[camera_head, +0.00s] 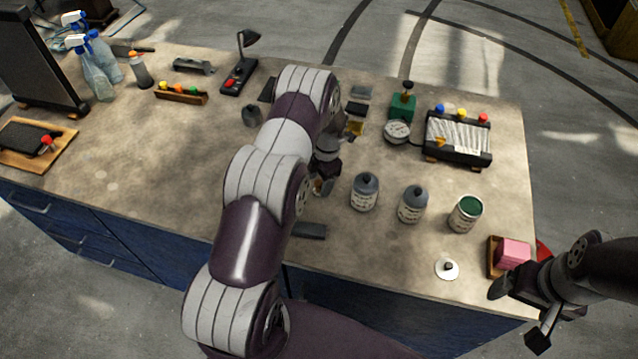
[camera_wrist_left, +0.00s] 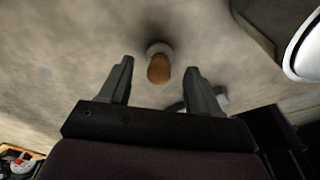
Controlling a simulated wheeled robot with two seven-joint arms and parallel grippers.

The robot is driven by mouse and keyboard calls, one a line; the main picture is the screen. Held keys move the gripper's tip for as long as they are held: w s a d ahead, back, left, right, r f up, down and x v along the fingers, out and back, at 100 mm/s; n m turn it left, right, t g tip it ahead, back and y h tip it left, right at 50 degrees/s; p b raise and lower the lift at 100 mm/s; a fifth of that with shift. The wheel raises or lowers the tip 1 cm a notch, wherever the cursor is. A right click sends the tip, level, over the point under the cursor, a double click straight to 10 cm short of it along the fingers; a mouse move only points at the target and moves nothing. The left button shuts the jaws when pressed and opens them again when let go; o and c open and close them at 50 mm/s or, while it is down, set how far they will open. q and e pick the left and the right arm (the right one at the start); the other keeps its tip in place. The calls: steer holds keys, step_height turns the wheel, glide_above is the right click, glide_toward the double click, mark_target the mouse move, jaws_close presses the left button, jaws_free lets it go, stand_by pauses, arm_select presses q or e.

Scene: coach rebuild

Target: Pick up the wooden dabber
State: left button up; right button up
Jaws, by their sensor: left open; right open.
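The wooden dabber shows in the left wrist view as a rounded brown wooden handle (camera_wrist_left: 158,68) with a pale grey end, on the worktop. It lies between and just beyond the two fingers of my left gripper (camera_wrist_left: 159,78), which is open, with a gap on both sides. In the head view my left gripper (camera_head: 323,186) points down at the middle of the worktop, largely covered by my own arm. A small brown patch shows there, but I cannot tell if it is the dabber. My right gripper (camera_head: 519,314) is open and empty at the front right corner.
Two grey bottles (camera_head: 364,192) (camera_head: 412,204) and a green-topped can (camera_head: 466,213) stand right of my left gripper. A pink block (camera_head: 513,254) sits in a wooden tray beside my right gripper. A dark flat piece (camera_head: 310,231) lies near the front edge.

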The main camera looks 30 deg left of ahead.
arm_select(q)
step_height(320, 180, down, 2)
steer(key=shift+s+f, duration=0.1)
steer(key=shift+a+f, duration=0.15)
steer(key=shift+a, duration=0.05)
steer(key=shift+d, duration=0.1)
steer(key=c, duration=1.1)
arm_select(e)
steer(key=shift+r, duration=0.6)
steer(key=shift+a, duration=0.1)
